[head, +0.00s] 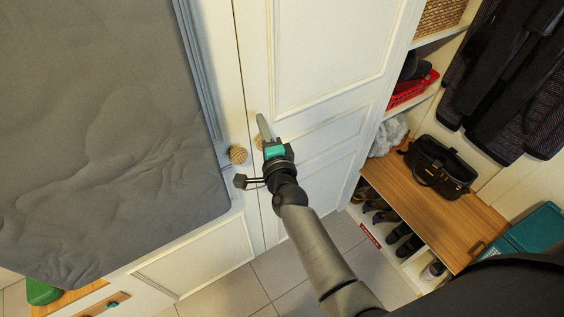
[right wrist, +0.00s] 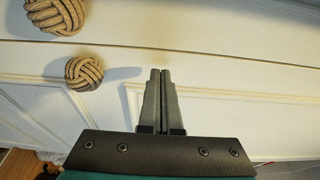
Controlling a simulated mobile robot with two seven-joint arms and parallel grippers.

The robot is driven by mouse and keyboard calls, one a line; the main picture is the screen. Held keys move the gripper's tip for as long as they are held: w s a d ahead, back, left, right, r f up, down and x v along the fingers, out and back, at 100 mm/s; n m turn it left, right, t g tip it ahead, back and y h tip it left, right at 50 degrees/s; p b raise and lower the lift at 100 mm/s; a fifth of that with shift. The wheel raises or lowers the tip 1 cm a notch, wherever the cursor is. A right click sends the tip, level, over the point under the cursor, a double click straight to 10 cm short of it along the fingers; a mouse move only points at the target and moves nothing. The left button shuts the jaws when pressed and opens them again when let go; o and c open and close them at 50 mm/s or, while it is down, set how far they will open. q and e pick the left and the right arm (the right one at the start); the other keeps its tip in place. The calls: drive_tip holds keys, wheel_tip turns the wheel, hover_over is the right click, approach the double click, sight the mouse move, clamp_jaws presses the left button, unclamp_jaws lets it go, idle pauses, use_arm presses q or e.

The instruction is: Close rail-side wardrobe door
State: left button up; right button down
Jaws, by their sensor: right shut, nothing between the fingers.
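The rail-side wardrobe door (head: 325,60) is the white panelled door right of the seam, towards the hanging clothes. It looks about flush with the other white door (head: 220,50); I cannot tell whether a small gap is left. Its rope-knot knob (head: 260,143) is partly covered by my gripper in the head view and shows clear in the right wrist view (right wrist: 84,73). The other door's knob (head: 238,154) is to its left. My right gripper (head: 263,122) is shut and empty, fingertips at the door face beside the knob; contact is unclear. My left gripper is out of view.
A grey mattress-like slab (head: 100,130) fills the left. On the right are a wooden bench (head: 440,215) with a black bag (head: 438,168), shoes below, a red basket (head: 412,90) and dark hanging clothes (head: 510,80). Tiled floor (head: 285,270) is clear below the doors.

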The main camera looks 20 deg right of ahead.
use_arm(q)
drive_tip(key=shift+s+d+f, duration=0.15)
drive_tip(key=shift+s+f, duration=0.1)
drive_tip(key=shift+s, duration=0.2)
use_arm(e)
drive_tip(key=s, duration=1.3)
drive_tip(key=shift+d, duration=0.2)
drive_tip(key=shift+f, duration=0.15)
